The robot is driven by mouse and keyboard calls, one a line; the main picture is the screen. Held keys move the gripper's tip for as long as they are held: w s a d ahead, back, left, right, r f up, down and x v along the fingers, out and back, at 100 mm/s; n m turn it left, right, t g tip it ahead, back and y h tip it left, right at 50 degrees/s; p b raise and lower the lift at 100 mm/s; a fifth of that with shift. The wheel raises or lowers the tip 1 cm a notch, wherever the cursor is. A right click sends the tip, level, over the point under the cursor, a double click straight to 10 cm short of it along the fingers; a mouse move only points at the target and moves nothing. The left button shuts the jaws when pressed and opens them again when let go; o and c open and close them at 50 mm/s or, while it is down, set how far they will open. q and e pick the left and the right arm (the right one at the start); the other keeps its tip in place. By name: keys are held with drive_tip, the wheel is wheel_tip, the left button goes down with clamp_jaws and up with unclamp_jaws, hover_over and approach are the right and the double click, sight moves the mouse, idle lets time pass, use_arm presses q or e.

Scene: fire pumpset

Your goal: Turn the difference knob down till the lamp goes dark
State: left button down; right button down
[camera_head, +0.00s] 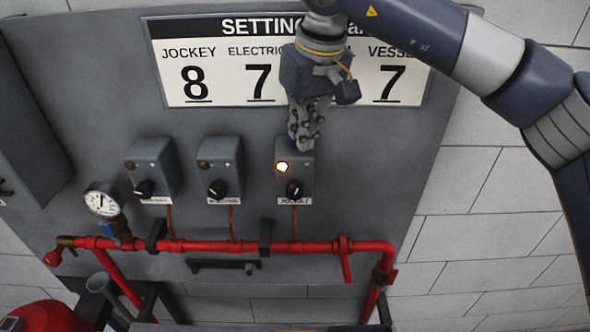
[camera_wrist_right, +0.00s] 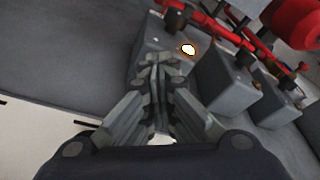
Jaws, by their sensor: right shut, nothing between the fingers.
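Three grey switch boxes hang in a row on the panel. The right box (camera_head: 307,181) has a glowing lamp (camera_head: 282,166) and a black knob (camera_head: 295,188) below it; its label seems to read JOCKEY. In the right wrist view the lit lamp (camera_wrist_right: 188,49) is just right of the fingertips, with a dark knob (camera_wrist_right: 175,17) beyond it. My right gripper (camera_head: 303,146) is shut and empty, pointing down at the top of the right box, above the knob and apart from it. Whether the fingertips touch the box I cannot tell. My left gripper is out of view.
The middle box (camera_head: 226,171) and left box (camera_head: 160,169) have dark lamps. A pressure gauge (camera_head: 102,200) and red pipe (camera_head: 200,244) run below. A settings sign (camera_head: 215,90) hangs above, partly hidden by my right arm. The panel between sign and boxes is clear leftward.

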drive_tip(key=shift+s+d+f, duration=0.1)
drive_tip(key=shift+f, duration=0.15)
drive_tip(key=shift+r, duration=3.1)
